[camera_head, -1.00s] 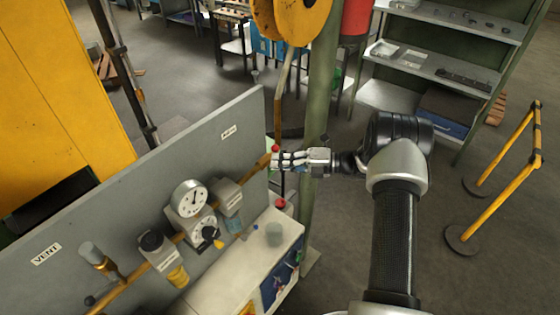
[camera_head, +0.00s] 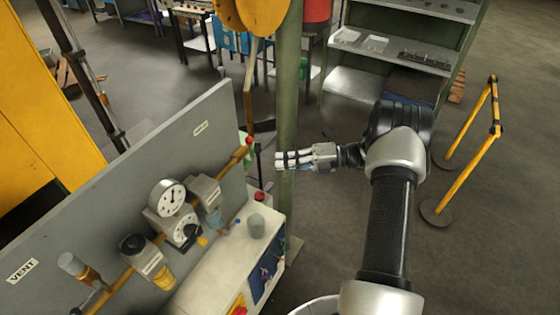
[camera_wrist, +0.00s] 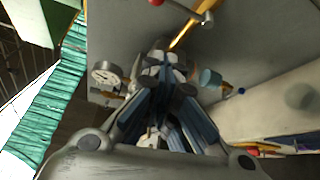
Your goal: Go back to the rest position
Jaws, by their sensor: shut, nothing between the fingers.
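My gripper (camera_head: 282,160) is shut and empty, pointing left in the head view. It is in front of the green post (camera_head: 289,90) and to the right of the grey panel's right edge, apart from the red-knobbed valve (camera_head: 249,141) at the end of the yellow pipe. In the wrist view my gripper's fingers (camera_wrist: 163,62) point up the picture, close together. The red-handled valve (camera_wrist: 190,10) shows above them there, with a gap between.
The grey panel (camera_head: 110,185) carries a gauge (camera_head: 167,196), regulators and a yellow pipe. A white cabinet (camera_head: 203,285) with a grey cup (camera_head: 257,226) stands before it. Shelves (camera_head: 400,52) stand behind; a yellow barrier (camera_head: 466,150) is at right. Open floor lies between.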

